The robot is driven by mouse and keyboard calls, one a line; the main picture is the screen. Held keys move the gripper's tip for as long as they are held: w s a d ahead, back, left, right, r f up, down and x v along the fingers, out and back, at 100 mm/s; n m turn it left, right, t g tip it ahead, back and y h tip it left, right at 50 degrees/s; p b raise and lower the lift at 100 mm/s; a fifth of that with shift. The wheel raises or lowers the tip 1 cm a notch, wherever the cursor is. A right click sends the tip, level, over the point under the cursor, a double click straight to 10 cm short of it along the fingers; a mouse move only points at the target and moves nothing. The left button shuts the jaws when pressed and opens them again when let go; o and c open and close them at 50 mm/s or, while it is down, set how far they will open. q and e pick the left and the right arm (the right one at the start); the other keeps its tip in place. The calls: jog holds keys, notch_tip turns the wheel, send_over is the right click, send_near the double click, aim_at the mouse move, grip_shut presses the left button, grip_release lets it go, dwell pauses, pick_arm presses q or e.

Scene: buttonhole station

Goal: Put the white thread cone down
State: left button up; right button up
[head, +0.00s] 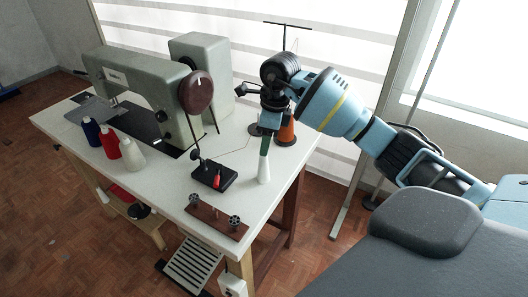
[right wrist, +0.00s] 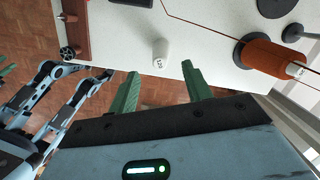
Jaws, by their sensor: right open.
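A white thread cone (head: 264,170) stands upright on the white table near its right edge. It also shows in the right wrist view (right wrist: 161,52), beyond the fingertips and roughly between their lines. My right gripper (head: 265,144) is directly above it in the head view. Its green fingers are apart in the right wrist view (right wrist: 163,78), with nothing clamped between them. Whether a finger touches the cone is unclear. Blue links and green finger-like parts (right wrist: 8,70) at the left of the wrist view look like my left gripper, its jaws unclear.
An orange cone (head: 287,131) stands on a dark base behind my right gripper. A black block with a red piece (head: 214,176) and a brown bar with knobs (head: 216,222) are nearby. Blue, red and another white cone (head: 132,156) stand by the sewing machine (head: 150,88).

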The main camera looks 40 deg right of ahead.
jog(key=r, duration=0.4)
jog(key=shift+s+d+r, duration=0.25)
jog(key=shift+r, duration=0.1)
